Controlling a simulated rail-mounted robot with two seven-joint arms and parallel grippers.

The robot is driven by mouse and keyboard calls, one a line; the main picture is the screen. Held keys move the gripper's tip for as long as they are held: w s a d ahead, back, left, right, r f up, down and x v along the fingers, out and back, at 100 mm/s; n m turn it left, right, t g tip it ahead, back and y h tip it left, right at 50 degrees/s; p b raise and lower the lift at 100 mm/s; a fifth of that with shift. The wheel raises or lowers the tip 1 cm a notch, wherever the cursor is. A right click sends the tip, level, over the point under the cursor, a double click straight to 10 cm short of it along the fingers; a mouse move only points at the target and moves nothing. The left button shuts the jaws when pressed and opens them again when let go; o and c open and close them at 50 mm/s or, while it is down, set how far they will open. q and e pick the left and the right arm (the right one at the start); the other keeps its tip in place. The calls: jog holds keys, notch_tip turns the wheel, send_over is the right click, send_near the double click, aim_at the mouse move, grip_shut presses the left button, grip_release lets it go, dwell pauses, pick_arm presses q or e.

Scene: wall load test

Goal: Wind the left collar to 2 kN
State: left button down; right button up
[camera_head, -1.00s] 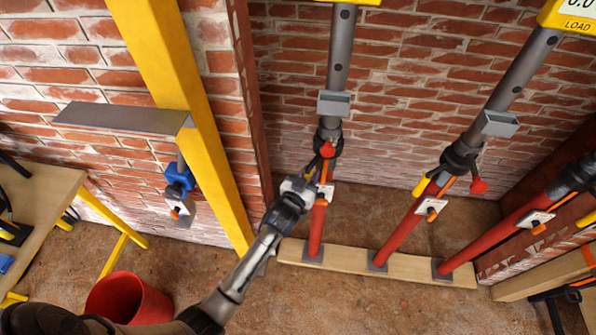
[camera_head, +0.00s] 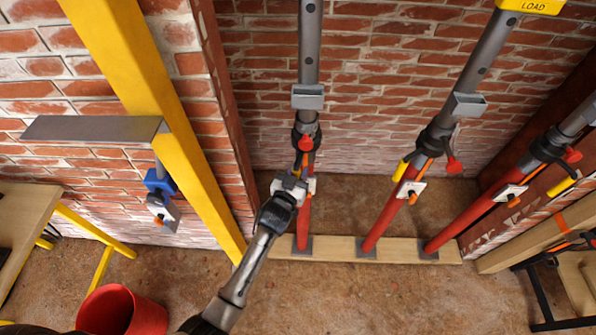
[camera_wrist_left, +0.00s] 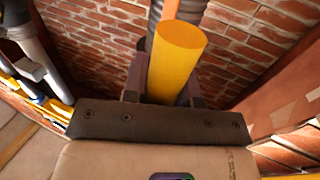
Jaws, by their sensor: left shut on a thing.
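The left prop has a grey upper tube, a dark collar (camera_head: 306,129) with a red knob (camera_head: 306,142), and a red lower tube (camera_head: 303,225). An orange bar runs down from the collar. My left gripper (camera_head: 289,184) is at the prop just below the collar, in front of the upper red tube. In the left wrist view it is shut on a yellow handle grip (camera_wrist_left: 175,62), which stands up between the jaws. In the head view the gripper hides this grip. The left prop's load display is out of view. My right gripper is not in view.
A middle prop (camera_head: 392,205) and a right prop (camera_head: 480,213) stand on the same wooden sole board (camera_head: 340,250). A yellow post (camera_head: 165,110) with a grey plate (camera_head: 95,129) is at left. A red bucket (camera_head: 122,312) stands on the floor below it.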

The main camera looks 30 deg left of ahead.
pick_arm(q)
jog(key=shift+d, duration=0.1)
dwell(0.7)
jog(key=c, duration=0.9)
grip_release()
jog(key=shift+w, duration=0.1)
jog(key=s+d+p, duration=0.1)
jog(key=s, duration=1.2)
jog(key=shift+s+d, duration=0.35)
jog(key=shift+s, duration=0.05)
jog(key=shift+c, duration=0.4)
